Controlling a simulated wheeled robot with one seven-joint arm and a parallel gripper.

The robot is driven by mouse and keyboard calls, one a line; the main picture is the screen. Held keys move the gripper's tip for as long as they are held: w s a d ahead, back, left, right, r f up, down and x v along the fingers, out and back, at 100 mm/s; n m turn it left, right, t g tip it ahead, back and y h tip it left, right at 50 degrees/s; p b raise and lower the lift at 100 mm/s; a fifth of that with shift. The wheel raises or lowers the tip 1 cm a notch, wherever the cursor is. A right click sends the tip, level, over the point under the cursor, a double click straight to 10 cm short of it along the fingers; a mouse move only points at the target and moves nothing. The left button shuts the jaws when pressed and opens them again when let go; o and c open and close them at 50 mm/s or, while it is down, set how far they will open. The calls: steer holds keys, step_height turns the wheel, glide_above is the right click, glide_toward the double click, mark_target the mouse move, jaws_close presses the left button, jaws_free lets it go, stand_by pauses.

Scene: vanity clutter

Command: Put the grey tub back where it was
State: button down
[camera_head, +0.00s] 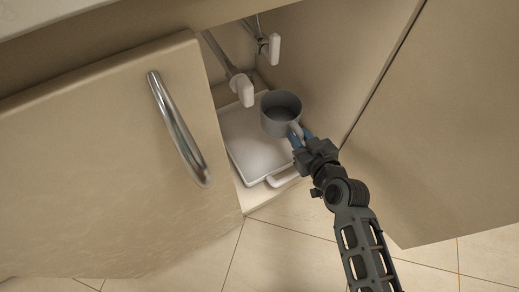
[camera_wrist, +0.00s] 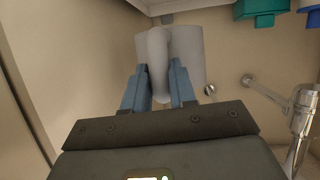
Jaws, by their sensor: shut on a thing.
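The grey tub (camera_head: 280,108) is a round, open-topped, mug-like vessel with a handle on its near right side. It is upright inside the open cabinet, over the right part of a white tray (camera_head: 243,140). I cannot tell whether it touches the tray. My gripper (camera_head: 299,137) reaches in from the front right, with its blue fingers shut on the tub's handle. In the wrist view the grey tub (camera_wrist: 190,50) is straight ahead, and its handle is between the fingers of my gripper (camera_wrist: 158,82). The inside of the tub looks empty.
Pipes with white valves (camera_head: 242,90) hang behind and left of the tub. The cabinet's right wall (camera_head: 340,60) is close on the right. An open door with a metal handle (camera_head: 178,130) is at left. Teal objects (camera_wrist: 262,10) show at the wrist view's upper right.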

steer(key=shift+s+a+f+b, duration=0.1)
steer(key=shift+s+a+f, duration=0.4)
steer(key=shift+a+f, duration=0.8)
steer(key=shift+s+a+f+b, duration=0.15)
steer(key=shift+s+a+f, duration=0.5)
steer(key=shift+a, duration=1.2)
steer(key=shift+s+a+f+b, duration=0.1)
steer(key=shift+s+a+f, duration=0.3)
steer(key=shift+a+f, duration=0.95)
steer(key=shift+a+f+b, duration=0.2)
steer(key=shift+f+b, duration=0.9)
steer(key=shift+f, duration=0.55)
steer(key=shift+f, duration=0.15)
steer(key=c, duration=0.9)
jaws_free()
